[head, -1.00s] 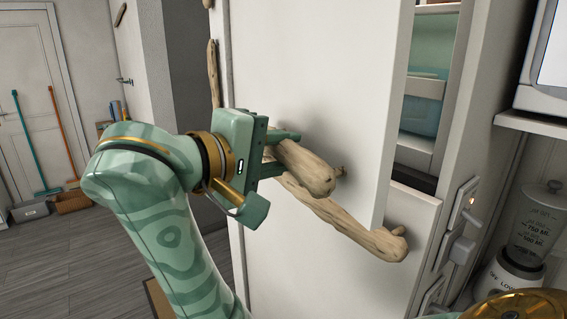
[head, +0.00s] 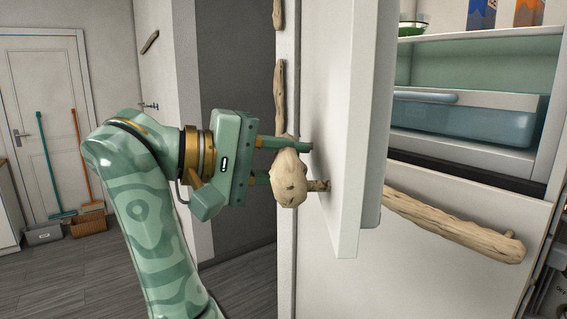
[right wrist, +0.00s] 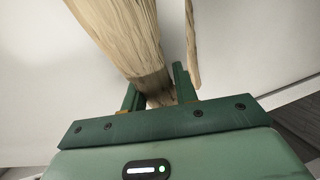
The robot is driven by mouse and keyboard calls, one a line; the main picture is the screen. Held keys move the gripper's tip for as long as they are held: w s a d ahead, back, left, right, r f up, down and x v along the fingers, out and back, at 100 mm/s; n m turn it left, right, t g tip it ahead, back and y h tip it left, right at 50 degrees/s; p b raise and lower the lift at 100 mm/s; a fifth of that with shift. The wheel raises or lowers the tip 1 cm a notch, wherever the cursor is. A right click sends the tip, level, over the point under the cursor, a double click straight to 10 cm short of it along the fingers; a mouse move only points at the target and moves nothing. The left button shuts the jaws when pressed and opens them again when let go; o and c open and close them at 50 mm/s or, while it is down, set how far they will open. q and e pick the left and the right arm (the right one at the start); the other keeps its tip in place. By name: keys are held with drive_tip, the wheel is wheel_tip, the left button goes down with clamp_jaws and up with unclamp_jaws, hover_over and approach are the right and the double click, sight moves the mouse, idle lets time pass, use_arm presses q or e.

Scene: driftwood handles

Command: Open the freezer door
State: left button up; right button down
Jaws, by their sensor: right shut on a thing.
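The upper door (head: 340,60) of a white fridge-freezer stands open, seen nearly edge-on in the head view, with its free edge toward me. Its driftwood handle (head: 290,185) shows end-on. My right gripper (head: 288,162) is shut on this handle, one finger above and one below. In the right wrist view the handle (right wrist: 122,32) runs up from between the fingers. Below, a front panel (head: 420,270) with a second driftwood handle (head: 455,228) is closed. Which compartment is the freezer cannot be told. My left gripper is not in view.
The open compartment shows a bluish drawer (head: 470,118) and a shelf with a green bowl (head: 412,26) and cartons (head: 481,14). A wall (head: 232,100) stands behind my right gripper. Open floor (head: 110,275) lies at the left, with brooms (head: 88,165) by a far door.

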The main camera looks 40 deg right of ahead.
drive_tip(key=shift+f, duration=0.1)
drive_tip(key=c, duration=1.1)
unclamp_jaws()
drive_tip(key=shift+d, duration=0.1)
drive_tip(key=v, duration=0.7)
drive_tip(key=shift+b, duration=0.3)
drive_tip(key=shift+w+a, duration=0.1)
drive_tip(key=shift+a, duration=0.15)
